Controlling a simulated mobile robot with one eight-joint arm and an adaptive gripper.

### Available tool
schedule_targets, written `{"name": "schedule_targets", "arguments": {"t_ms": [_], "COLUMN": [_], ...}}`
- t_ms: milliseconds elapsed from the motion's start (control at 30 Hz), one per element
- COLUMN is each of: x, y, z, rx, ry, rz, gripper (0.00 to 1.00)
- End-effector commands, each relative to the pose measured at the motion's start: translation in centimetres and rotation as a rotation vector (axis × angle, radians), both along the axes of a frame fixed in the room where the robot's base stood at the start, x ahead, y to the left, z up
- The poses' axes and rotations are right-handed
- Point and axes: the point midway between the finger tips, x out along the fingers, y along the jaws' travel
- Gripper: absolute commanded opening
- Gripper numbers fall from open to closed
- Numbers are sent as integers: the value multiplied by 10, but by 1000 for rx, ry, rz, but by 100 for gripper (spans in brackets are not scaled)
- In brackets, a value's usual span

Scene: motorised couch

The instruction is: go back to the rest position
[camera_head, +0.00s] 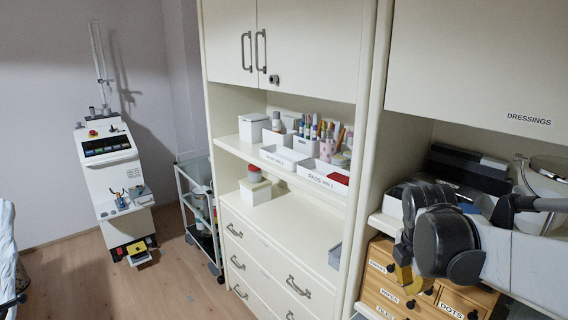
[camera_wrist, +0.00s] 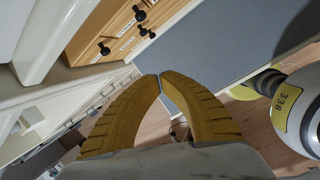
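My gripper (camera_wrist: 159,76) shows in the wrist view with two ribbed yellow-brown fingers. Their tips meet, and nothing is seen between them. In the head view my dark, rounded arm links are at the right, and part of the yellow fingers (camera_head: 408,277) shows below them. The fingers are in front of a wooden drawer unit (camera_head: 440,300) with labelled drawers. Whether they touch it cannot be told. The arm hides part of the shelf behind it.
Cream cabinets (camera_head: 285,35) fill the middle and right. An open shelf holds bins (camera_head: 318,172) and pens. A white machine (camera_head: 112,170) and a trolley (camera_head: 197,205) stand at the left. Wooden floor (camera_head: 85,285) is clear there. The wrist view shows a grey panel (camera_wrist: 225,40) close by.

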Motion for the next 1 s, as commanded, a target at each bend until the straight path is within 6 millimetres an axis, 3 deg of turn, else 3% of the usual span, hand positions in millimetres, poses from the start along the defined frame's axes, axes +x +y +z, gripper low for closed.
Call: {"name": "schedule_targets", "arguments": {"t_ms": [100,300,500,700,1000], "x": [-33,-84,-120,-132,-132], "y": [31,74,102,111,111], "z": [-7,-25,-48,-58,-58], "rx": [129,433,726,856,858], "ry": [-140,-337,-418,-427,-426], "rz": [-329,-914,-1367,-1560,-1563], "gripper": [0,0,0,0,0]}}
